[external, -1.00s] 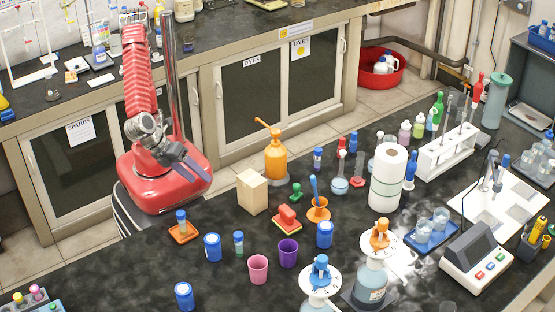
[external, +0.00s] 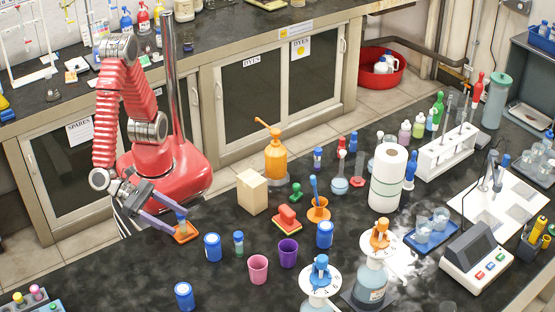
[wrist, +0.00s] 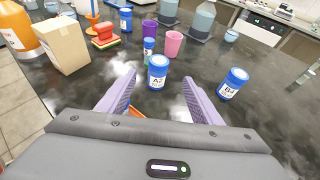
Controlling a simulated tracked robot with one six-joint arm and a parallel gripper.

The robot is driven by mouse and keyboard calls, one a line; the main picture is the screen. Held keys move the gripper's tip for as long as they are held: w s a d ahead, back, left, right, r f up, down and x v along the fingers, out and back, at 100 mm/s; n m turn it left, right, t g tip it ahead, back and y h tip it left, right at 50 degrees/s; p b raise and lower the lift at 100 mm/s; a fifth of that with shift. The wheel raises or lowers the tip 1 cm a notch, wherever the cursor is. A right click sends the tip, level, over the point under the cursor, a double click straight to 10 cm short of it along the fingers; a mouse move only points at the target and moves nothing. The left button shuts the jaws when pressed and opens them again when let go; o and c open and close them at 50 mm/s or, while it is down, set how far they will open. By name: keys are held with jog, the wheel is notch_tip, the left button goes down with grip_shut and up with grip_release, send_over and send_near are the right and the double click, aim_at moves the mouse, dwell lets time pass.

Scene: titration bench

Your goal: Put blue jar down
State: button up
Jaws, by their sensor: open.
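My gripper (external: 176,221) is open, low over the left of the bench. In the wrist view only a sliver of orange mat (wrist: 137,112) shows between the fingers; the vial is hidden there. A blue-lidded jar labelled A2 (wrist: 158,74) stands upright just beyond the fingertips; it also shows in the external view (external: 212,248). A second blue-lidded jar (external: 184,296) stands nearer the front, labelled B4 in the wrist view (wrist: 232,84). I cannot tell which is the task's jar.
Beyond the A2 jar stand a small blue-capped vial (external: 239,243), a pink cup (external: 258,268), a purple cup (external: 288,252) and another blue-lidded jar (external: 325,234). Bare bench lies between the A2 and B4 jars.

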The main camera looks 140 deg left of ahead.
aim_at(211, 238)
jog(key=x, duration=0.8)
jog(key=shift+w+a+f, duration=0.15)
jog(key=shift+w, duration=0.05)
dwell(0.3)
jog(key=shift+x, duration=2.65)
jog(key=shift+a, duration=0.1)
grip_shut()
